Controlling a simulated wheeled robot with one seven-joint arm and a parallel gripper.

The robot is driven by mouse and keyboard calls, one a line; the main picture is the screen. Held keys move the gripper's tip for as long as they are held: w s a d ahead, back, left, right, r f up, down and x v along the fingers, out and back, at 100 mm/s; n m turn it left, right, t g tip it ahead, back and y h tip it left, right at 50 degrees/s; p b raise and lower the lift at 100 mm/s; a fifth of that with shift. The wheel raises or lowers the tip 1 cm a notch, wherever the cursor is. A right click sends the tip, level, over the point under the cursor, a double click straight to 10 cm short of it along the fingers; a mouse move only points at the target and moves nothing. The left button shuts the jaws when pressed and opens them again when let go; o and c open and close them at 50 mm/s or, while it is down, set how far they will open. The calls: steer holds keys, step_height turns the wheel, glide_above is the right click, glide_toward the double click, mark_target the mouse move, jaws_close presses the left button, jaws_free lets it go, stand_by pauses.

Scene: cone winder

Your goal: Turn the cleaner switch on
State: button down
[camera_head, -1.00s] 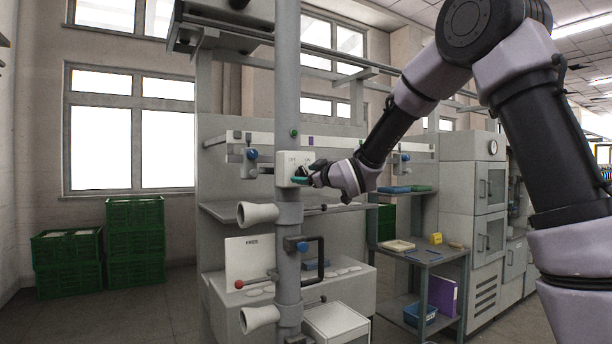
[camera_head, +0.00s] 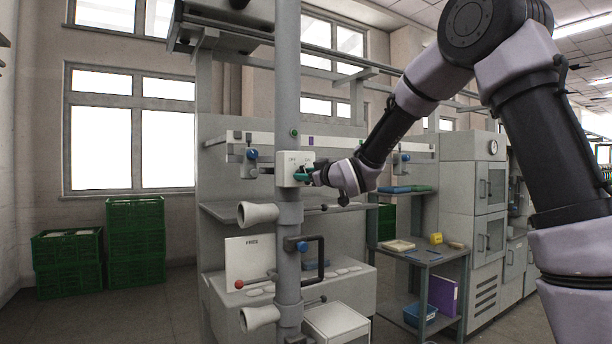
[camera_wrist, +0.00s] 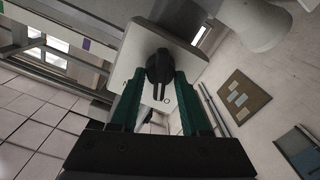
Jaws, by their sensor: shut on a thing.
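The cleaner switch is a pale square box (camera_head: 287,161) on the grey upright post, with small lettering along its top. In the wrist view its plate (camera_wrist: 187,72) is tilted and carries a black rotary knob (camera_wrist: 158,66). My gripper (camera_head: 304,176) is at the front of the box, coming from the right. In the wrist view the green fingers of my gripper (camera_wrist: 157,88) lie on both sides of the knob and are shut on it. In the head view the fingers and wrist mostly hide the knob. I cannot tell its exact setting.
Pale cone-shaped parts (camera_head: 258,213) and a black handle (camera_head: 318,258) stick out from the post below the switch. A small table (camera_head: 425,254) stands to the right, before grey cabinets (camera_head: 474,225). Green crates (camera_head: 135,240) are stacked at the left; floor before them is clear.

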steer(key=m, duration=1)
steer(key=shift+w+d, duration=0.15)
steer(key=shift+d, duration=0.05)
steer(key=shift+m, duration=0.3)
steer(key=shift+c, duration=1.9)
jaws_free()
steer(key=v, duration=1.1)
